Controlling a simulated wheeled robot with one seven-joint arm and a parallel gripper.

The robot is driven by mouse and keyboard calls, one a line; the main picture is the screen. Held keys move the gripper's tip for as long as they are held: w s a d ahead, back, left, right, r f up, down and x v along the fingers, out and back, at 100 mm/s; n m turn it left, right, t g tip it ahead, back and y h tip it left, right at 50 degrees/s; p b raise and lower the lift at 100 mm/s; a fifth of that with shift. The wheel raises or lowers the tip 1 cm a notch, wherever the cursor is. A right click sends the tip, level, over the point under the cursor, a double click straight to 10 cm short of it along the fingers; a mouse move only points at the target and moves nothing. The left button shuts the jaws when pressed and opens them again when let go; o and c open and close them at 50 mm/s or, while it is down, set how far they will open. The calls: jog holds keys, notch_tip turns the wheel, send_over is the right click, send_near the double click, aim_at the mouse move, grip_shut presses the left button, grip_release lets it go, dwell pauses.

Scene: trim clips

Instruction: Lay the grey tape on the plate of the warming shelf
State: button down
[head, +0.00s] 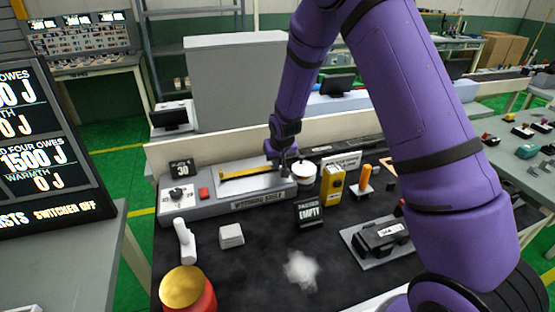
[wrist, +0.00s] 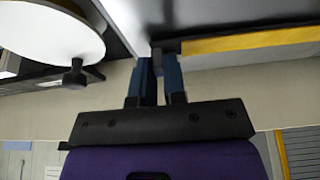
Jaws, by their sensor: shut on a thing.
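The warming shelf (head: 240,207) is a long grey unit at the back of the dark bench, with a pale metal plate (head: 262,183) on top. My gripper (head: 284,163) is at the plate's right end, pointing down. In the wrist view its blue fingers (wrist: 158,62) are shut on a small dark grey piece, which I take as the grey tape (wrist: 168,45). A long yellow strip (wrist: 250,39) runs from this piece along the plate; it also shows in the head view (head: 245,174). I cannot tell whether tape and strip touch the plate.
A white round-lidded pot (head: 303,172) stands close right of my gripper. A yellow box (head: 333,187), an orange-handled tool (head: 366,176) and an "EMPTY" sign (head: 308,212) are further right and front. A dial and red button (head: 204,193) are on the shelf's left.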

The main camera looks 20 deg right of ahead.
jog(key=c, duration=1.1)
grip_release()
jog(key=v, duration=1)
jog(key=shift+s+r, duration=0.25)
jog(key=shift+r, duration=0.1)
